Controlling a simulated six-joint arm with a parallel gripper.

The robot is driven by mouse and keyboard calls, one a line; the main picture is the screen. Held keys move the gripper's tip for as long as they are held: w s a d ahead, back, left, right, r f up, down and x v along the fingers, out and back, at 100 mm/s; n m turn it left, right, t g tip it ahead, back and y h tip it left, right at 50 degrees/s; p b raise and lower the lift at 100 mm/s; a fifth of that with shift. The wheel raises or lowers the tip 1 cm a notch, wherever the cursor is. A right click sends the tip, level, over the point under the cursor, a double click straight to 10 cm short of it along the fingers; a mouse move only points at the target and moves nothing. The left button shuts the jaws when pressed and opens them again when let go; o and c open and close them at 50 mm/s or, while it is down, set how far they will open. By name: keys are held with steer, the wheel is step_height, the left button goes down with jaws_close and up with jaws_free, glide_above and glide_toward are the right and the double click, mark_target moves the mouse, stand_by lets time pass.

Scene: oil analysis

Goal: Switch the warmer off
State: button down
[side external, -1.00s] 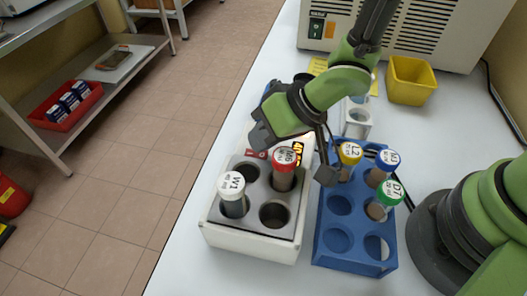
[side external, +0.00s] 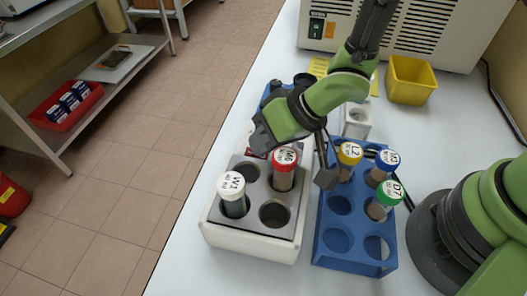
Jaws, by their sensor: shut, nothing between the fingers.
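The warmer (side external: 224,240) is a white box with a grey metal top with round wells, at the middle of the table. A white-capped vial W1 (side external: 232,192) and a red-capped vial M6 (side external: 284,168) stand in it. Its far end, where a small red marking shows, is mostly hidden by my wrist, so I cannot tell the switch position. My gripper (side external: 326,178) is at the warmer's far right, near the gap beside the blue rack. Its dark fingers look shut and empty; I cannot tell whether they touch anything.
A blue rack (side external: 330,248) close on the right holds yellow-capped L2 (side external: 349,158), a blue-capped vial (side external: 384,166) and green-capped D7 (side external: 386,200). A yellow bin (side external: 410,82) and a beige machine (side external: 440,40) stand behind. The table's left edge runs beside the warmer.

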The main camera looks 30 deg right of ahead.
steer(key=shift+r, duration=0.15)
steer(key=shift+r, duration=0.55)
steer(key=shift+w+a+r, duration=0.15)
steer(key=shift+r, duration=1)
steer(key=shift+w+a+r, duration=0.1)
steer(key=shift+r, duration=1.25)
